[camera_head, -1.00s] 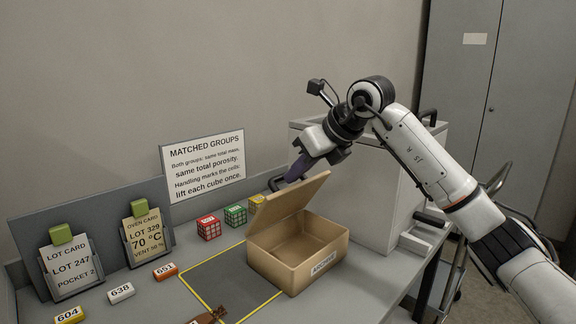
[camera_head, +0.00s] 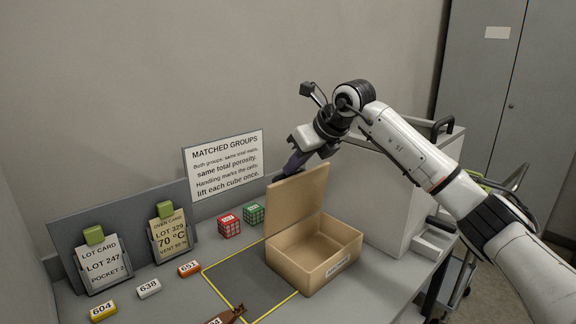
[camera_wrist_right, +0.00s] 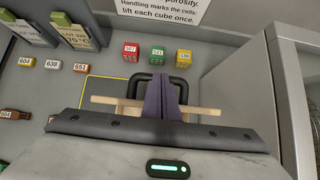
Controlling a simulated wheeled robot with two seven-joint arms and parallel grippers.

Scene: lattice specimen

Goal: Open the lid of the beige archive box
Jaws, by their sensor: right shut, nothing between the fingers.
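The beige archive box (camera_head: 304,277) stands on the grey bench, its inside open to view and looking empty. Its lid (camera_head: 300,197) is hinged up at the back left and stands close to upright. My right gripper (camera_head: 291,166) is shut, its purple fingers pointing down at the lid's top edge, on the far side. I cannot tell whether they touch it. In the right wrist view the shut fingers (camera_wrist_right: 162,98) cross the lid's thin edge (camera_wrist_right: 205,109). My left gripper is not in view.
Red (camera_head: 229,226) and green (camera_head: 254,214) cubes sit behind the box; a yellow cube (camera_wrist_right: 183,57) shows in the wrist view. A light grey cabinet (camera_head: 400,205) stands close on the right. Card holders and numbered blocks are at left.

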